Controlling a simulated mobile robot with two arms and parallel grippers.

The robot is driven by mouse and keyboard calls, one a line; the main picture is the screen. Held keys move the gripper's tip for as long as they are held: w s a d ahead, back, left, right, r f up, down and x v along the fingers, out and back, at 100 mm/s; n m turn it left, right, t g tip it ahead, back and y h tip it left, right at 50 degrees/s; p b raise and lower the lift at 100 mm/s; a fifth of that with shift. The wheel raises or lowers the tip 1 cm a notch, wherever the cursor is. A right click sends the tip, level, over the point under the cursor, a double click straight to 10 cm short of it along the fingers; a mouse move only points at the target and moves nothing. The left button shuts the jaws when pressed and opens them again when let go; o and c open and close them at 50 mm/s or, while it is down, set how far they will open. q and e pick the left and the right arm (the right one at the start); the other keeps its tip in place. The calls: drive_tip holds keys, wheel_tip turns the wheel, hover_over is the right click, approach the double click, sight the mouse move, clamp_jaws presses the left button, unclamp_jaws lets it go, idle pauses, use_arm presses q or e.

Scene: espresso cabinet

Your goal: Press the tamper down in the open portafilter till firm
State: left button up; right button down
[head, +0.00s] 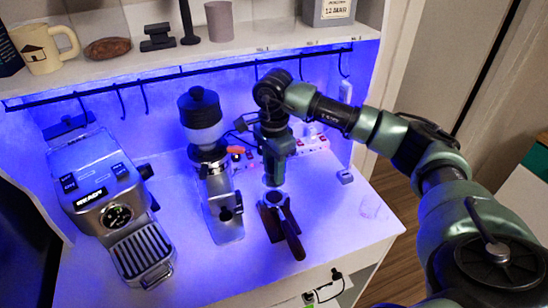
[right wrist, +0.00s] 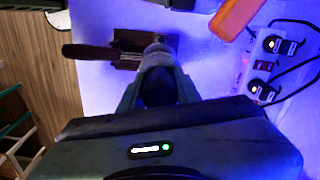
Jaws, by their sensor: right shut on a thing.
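My right gripper (head: 275,172) points down over the counter, right of the grinder. It is shut on the tamper (right wrist: 158,52), whose dark handle sits between the fingers in the right wrist view, where the gripper (right wrist: 158,90) also shows. My left gripper is out of view.
The grinder (head: 212,185) stands close left of the portafilter, the espresso machine (head: 115,205) farther left. A power strip (head: 312,142) with plugs and cables lies behind right. An orange object (right wrist: 236,15) lies near it. A shelf (head: 200,52) overhangs the back. The counter's right is mostly clear.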

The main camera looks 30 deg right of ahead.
idle(0.3)
drive_tip(key=shift+f+b, duration=0.25)
drive_tip(key=shift+b, duration=0.2)
drive_tip(key=shift+f+b, duration=2.3)
drive_tip(key=shift+f, duration=0.4)
drive_tip(key=shift+b, duration=0.35)
drive_tip(key=shift+f+b, duration=0.55)
drive_tip(key=shift+s+f+b, duration=0.3)
drive_tip(key=shift+f+b, duration=0.05)
drive_tip(key=shift+b, duration=0.1)
idle(1.2)
drive_tip(key=shift+w+r+p, duration=0.2)
drive_tip(key=shift+r+p, duration=0.35)
drive_tip(key=shift+r, duration=0.3)
drive_tip(key=shift+r+p, duration=1.7)
drive_tip(key=shift+r, duration=1.4)
